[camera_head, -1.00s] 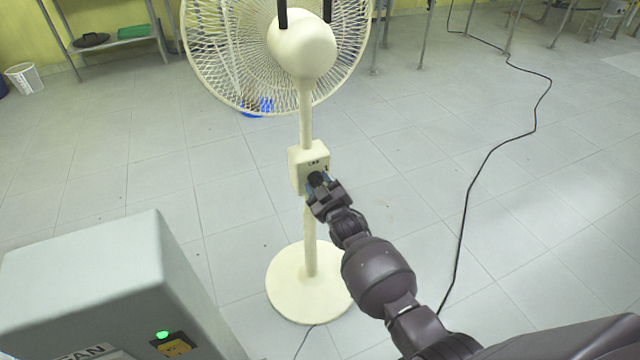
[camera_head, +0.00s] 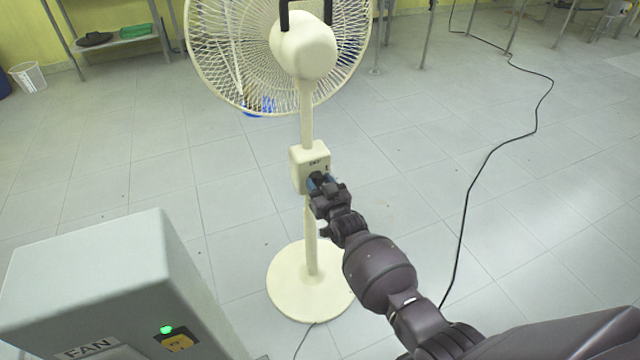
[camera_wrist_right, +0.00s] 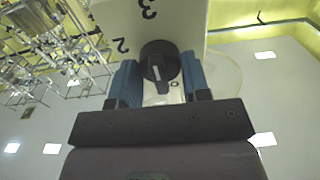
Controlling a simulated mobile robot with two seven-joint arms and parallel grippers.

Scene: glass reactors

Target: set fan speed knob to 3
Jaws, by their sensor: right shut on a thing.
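The cream pedestal fan (camera_head: 303,50) stands on the floor with a control box (camera_head: 311,160) on its pole. My right gripper (camera_head: 320,182) is at the front of the box and hides most of the knob in the head view. In the right wrist view the black fan speed knob (camera_wrist_right: 160,62) sits between the blue fingers of my right gripper (camera_wrist_right: 160,80), which is shut on it. A white mark on the knob points down in that view, towards the 0. The 3 is above the knob and the 2 is at its upper left. My left gripper is not in view.
A grey box (camera_head: 95,275) with a FAN label and a lit green light stands at the lower left. A black cable (camera_head: 470,190) runs over the floor at the right. The floor around the round fan base (camera_head: 300,292) is mostly clear.

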